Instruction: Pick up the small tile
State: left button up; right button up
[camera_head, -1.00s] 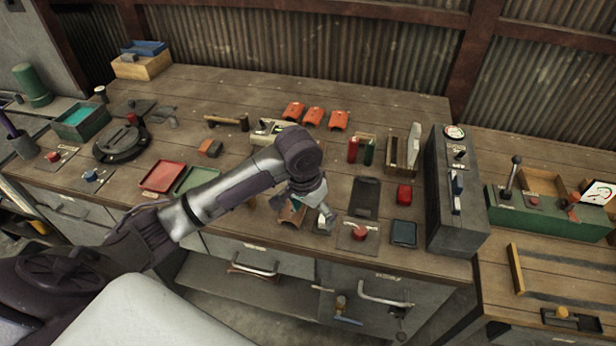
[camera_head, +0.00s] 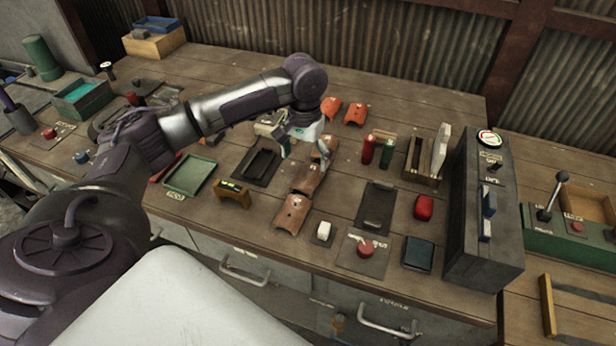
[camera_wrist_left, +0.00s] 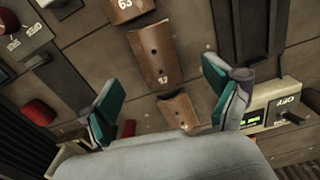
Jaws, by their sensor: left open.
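Three brown curved tiles lie in a row on the wooden bench: a near one (camera_head: 292,213), a middle one (camera_head: 308,178) and a far, smaller one (camera_head: 326,147), partly hidden by my left gripper (camera_head: 305,149). In the left wrist view the small tile (camera_wrist_left: 178,112) lies between the green-padded fingers of my left gripper (camera_wrist_left: 165,97), beyond their tips. The middle tile (camera_wrist_left: 156,55) with holes and the near tile (camera_wrist_left: 125,8) marked 63 show above it. The left gripper is open and empty above the bench. My right gripper is not in view.
Two orange tiles (camera_head: 355,112) lie behind. Red and green cylinders (camera_head: 368,151) stand right of the small tile, beside a wooden rack (camera_head: 422,165). A black tray (camera_head: 258,165) lies left. A tall grey control box (camera_head: 484,215) blocks the right.

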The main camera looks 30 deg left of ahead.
aim_at(308, 175)
pick_arm(q)
jog(key=shift+w+f, duration=0.1)
jog(key=shift+f, duration=0.35)
jog(key=shift+d+f+p, duration=0.15)
jog(key=shift+f+p, duration=0.15)
jog(key=shift+f, duration=0.3)
notch_tip(308, 175, down, 4)
jog(key=shift+w+r+p, duration=0.15)
jog(key=shift+r+p, duration=0.05)
jog(key=shift+p, duration=0.2)
jog(key=shift+f, duration=0.25)
jog(key=shift+d, duration=0.1)
jog(key=shift+c, duration=0.3)
jog(key=c, duration=1.2)
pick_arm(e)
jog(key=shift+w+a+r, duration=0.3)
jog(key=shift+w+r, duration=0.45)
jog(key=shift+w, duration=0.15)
pick_arm(q)
jog(key=shift+c, duration=0.2)
